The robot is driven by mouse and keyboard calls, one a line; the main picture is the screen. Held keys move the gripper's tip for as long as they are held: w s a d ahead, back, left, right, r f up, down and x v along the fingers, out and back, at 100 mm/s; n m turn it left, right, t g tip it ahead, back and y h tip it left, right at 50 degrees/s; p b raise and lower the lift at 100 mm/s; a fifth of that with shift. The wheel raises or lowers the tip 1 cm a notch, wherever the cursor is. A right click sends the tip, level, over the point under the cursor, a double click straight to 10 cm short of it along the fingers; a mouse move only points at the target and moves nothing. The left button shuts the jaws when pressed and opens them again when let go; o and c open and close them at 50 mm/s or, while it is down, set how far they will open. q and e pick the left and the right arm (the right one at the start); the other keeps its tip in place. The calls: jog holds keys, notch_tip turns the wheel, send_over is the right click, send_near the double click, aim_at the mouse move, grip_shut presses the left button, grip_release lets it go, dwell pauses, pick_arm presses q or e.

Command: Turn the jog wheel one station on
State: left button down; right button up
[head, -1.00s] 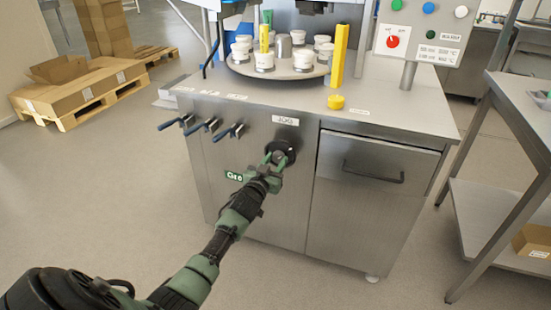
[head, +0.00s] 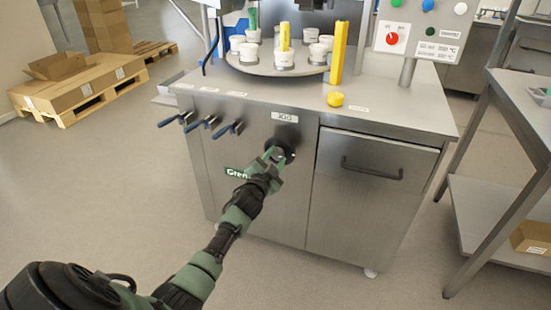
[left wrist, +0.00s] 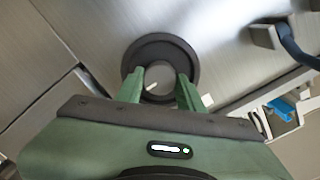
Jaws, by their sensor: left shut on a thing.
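The jog wheel (head: 289,148) is a dark round disc on the steel machine front, under the JOG label (head: 285,117). In the left wrist view the wheel (left wrist: 160,43) shows a dark rim around a grey hub with a white mark. My left gripper (head: 273,155) is at the wheel, shut on its hub. In the left wrist view its green fingers (left wrist: 160,78) stand on either side of the hub. The round turntable (head: 262,70) on the machine top carries several white cups (head: 284,58). My right gripper is not in view.
Several blue-handled levers (head: 203,126) stick out left of the wheel. A drawer (head: 375,160) is to its right. A yellow post (head: 338,52) and yellow knob (head: 335,99) stand on top. A control panel (head: 420,30) is behind right, a steel table (head: 525,105) far right.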

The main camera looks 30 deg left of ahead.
pick_arm(q)
jog(key=shift+f, duration=0.15)
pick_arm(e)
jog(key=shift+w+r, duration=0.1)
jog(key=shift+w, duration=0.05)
pick_arm(q)
jog(key=c, duration=0.9)
grip_release()
jog(key=shift+s, duration=0.15)
jog(key=shift+s+d, duration=0.15)
jog(key=shift+s, duration=0.15)
jog(key=p+v, duration=0.1)
jog(key=v, duration=0.6)
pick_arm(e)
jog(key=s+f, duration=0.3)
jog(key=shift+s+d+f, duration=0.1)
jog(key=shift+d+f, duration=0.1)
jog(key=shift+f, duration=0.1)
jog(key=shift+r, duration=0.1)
